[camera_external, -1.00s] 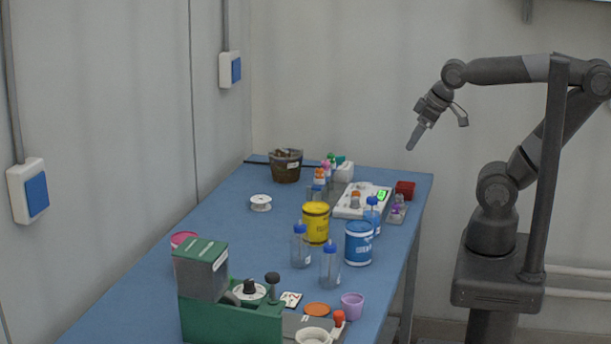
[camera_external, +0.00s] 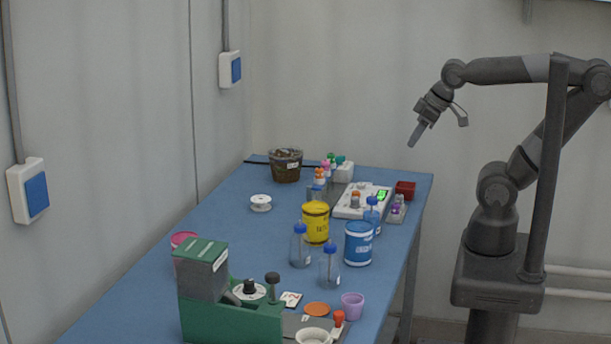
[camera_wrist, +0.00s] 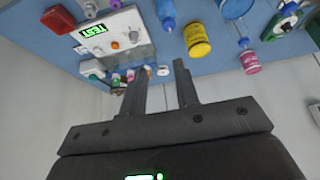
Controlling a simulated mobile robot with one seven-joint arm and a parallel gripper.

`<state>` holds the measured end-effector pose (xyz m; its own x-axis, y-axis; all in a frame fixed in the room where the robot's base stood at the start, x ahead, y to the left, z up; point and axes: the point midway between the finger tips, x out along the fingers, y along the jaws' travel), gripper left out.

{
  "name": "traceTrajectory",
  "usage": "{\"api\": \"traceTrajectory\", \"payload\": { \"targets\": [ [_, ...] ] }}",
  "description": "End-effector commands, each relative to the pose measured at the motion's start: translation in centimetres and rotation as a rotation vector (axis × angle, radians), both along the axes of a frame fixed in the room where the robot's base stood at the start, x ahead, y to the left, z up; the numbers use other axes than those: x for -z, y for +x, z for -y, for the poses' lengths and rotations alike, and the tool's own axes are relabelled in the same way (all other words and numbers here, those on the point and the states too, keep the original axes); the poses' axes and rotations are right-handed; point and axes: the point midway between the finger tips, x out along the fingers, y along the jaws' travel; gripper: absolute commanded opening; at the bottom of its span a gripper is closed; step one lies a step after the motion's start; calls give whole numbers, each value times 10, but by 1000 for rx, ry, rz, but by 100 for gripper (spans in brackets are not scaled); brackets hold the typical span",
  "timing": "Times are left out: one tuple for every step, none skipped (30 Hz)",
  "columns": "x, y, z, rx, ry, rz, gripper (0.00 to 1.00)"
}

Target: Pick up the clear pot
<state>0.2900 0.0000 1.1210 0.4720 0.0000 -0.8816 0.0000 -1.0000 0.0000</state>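The clear pot (camera_external: 286,166), see-through with brown filling and a small white label, stands upright at the far back left of the blue table in the external view. I cannot make it out for sure in the wrist view. My gripper (camera_external: 416,135) hangs in the air beyond the table's right side, well above the tabletop and far to the right of the pot. In the wrist view its two fingers (camera_wrist: 160,68) are apart with nothing between them.
Between gripper and pot are a white instrument with green display (camera_external: 362,200), a red box (camera_external: 405,189) and several small coloured-cap bottles. A yellow tub (camera_external: 316,223), a blue tub (camera_external: 358,243) and bottles stand mid-table. A white spool (camera_external: 261,203) lies in front of the pot.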

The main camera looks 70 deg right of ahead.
Motion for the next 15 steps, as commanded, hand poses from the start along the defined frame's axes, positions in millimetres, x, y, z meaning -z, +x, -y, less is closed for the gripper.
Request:
{"api": "traceTrajectory", "payload": {
  "targets": [
    [0, 0, 0, 0, 0, 0, 28],
    [0, 0, 0, 0, 0, 0, 28],
    [-1, 2, 0, -1, -2, -1, 28],
    [-3, 4, 1, -2, -5, -3, 28],
    [-4, 6, 1, -5, -8, -5, 28],
    [-7, 11, 3, -9, -15, -11, 28],
    [-10, 16, 4, -11, -21, -15, 28],
    [-13, 22, 5, -17, -28, -22, 28],
    [-17, 32, 7, -25, -40, -31, 28],
    [-21, 39, 9, -32, -49, -38, 28],
    [-25, 48, 12, -39, -60, -47, 28],
    [-29, 59, 15, -49, -73, -57, 28],
    [-33, 69, 17, -59, -84, -65, 28],
    [-36, 78, 20, -67, -94, -73, 28],
    [-39, 90, 23, -79, -107, -84, 28]
  ]
}}
